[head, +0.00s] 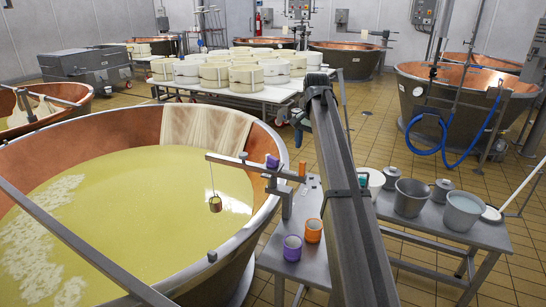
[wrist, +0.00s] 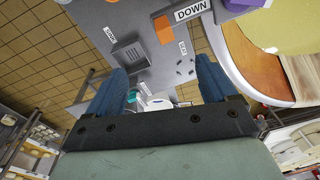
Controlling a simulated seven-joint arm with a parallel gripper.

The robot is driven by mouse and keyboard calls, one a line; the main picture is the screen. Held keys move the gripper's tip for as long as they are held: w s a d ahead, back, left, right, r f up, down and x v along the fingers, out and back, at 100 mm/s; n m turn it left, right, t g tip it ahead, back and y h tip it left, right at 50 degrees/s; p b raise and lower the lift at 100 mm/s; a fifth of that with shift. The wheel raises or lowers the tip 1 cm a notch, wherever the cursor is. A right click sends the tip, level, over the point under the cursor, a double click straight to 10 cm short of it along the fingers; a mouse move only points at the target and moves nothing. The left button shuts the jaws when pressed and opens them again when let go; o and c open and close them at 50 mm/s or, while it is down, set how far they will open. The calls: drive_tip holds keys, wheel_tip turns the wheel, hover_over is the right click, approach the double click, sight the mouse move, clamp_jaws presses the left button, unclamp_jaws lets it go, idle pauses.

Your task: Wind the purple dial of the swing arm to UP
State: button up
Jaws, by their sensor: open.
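The swing arm (head: 235,161) reaches out over the big vat in the head view, with a small bucket (head: 215,204) hanging from its end. The purple dial (head: 272,161) sits on top of it near its post. Beyond the fingers is a grey surface with a DOWN label (wrist: 191,10) and an orange block (wrist: 164,30). A purple patch (wrist: 239,3) shows at the top edge. The dial's setting is unreadable.
The vat (head: 150,130) of yellow liquid fills the left. A purple cup (head: 292,248) and an orange cup (head: 314,230) stand on a grey stand beside it. A side table with a bucket (head: 411,197) is at right. White cheese wheels (head: 215,77) are behind.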

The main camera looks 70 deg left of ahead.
sight(271, 158)
drive_tip(key=s+a+r+m+h, duration=0.1)
drive_tip(key=s+a+r, duration=0.25)
drive_tip(key=s, duration=0.25)
drive_tip(key=s+a+r+m, duration=0.2)
drive_tip(key=s+a+r, duration=0.15)
drive_tip(key=s, duration=0.25)
drive_tip(key=f, duration=1.2)
drive_tip(key=shift+w+d+f, duration=0.1)
drive_tip(key=shift+w+f, duration=0.1)
drive_tip(key=shift+f, duration=0.2)
drive_tip(key=shift+c, duration=0.2)
drive_tip(key=c, duration=1)
